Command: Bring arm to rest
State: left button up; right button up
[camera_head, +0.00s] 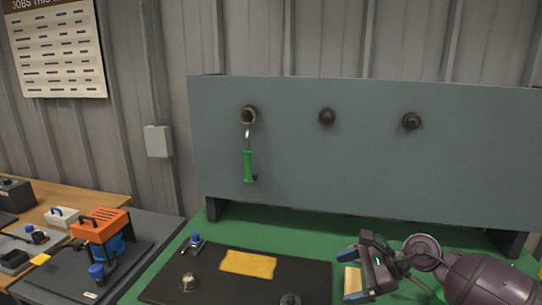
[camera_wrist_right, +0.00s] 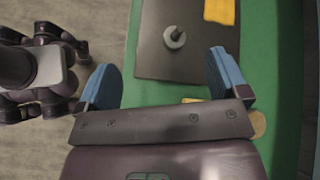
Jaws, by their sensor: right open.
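My right gripper (camera_head: 350,275) is at the lower right of the head view, over the front right of the green table. Its blue fingers also show in the right wrist view (camera_wrist_right: 165,74), spread wide apart with nothing between them. My right arm reaches in from the lower right corner. A small tan block (camera_head: 353,280) shows beside the fingers in the head view; it is partly hidden, and I see no grip on it. My left gripper is in neither view.
A grey panel (camera_head: 290,165) stands behind the table, with a green-handled tool (camera_head: 248,165) hanging on its left peg and two bare knobs. A dark mat (camera_head: 215,285) holds a yellow cloth (camera_head: 248,263) and small metal parts. A side bench with an orange toolbox (camera_head: 100,224) is left.

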jog(key=s+a+r+m+t+y, duration=0.4)
jog(key=m+t, duration=0.5)
jog(key=m, duration=0.5)
jog(key=s+d+f+m+t+h, duration=0.1)
jog(key=s+d+f+m+h, duration=0.2)
jog(key=d+m+h, duration=0.5)
jog(key=s+d+f+m+t+h, duration=0.1)
jog(key=s+f+m+h, duration=0.15)
jog(key=m, duration=1.05)
jog(key=s+d+f+m+t+h, duration=0.1)
jog(key=s+d+f+m+h, duration=0.15)
jog(key=d+m+h, duration=0.55)
jog(key=s+a+f+m+g+y, duration=0.1)
jog(key=s+f+m+g, duration=0.4)
jog(key=s, duration=0.5)
jog(key=s+a+f+m+g+y, duration=0.25)
jog(key=s+m+g, duration=0.4)
jog(key=s, duration=0.35)
jog(key=w+f+t+b, duration=0.3)
jog(key=f+t+b, duration=0.1)
jog(key=f, duration=0.7)
jog(key=w+f+t+b, duration=0.3)
jog(key=f+b, duration=0.3)
jog(key=f, duration=0.4)
jog(key=shift+w+d+f+t, duration=0.2)
jog(key=shift+d+f+t, duration=0.15)
jog(key=shift+t, duration=0.2)
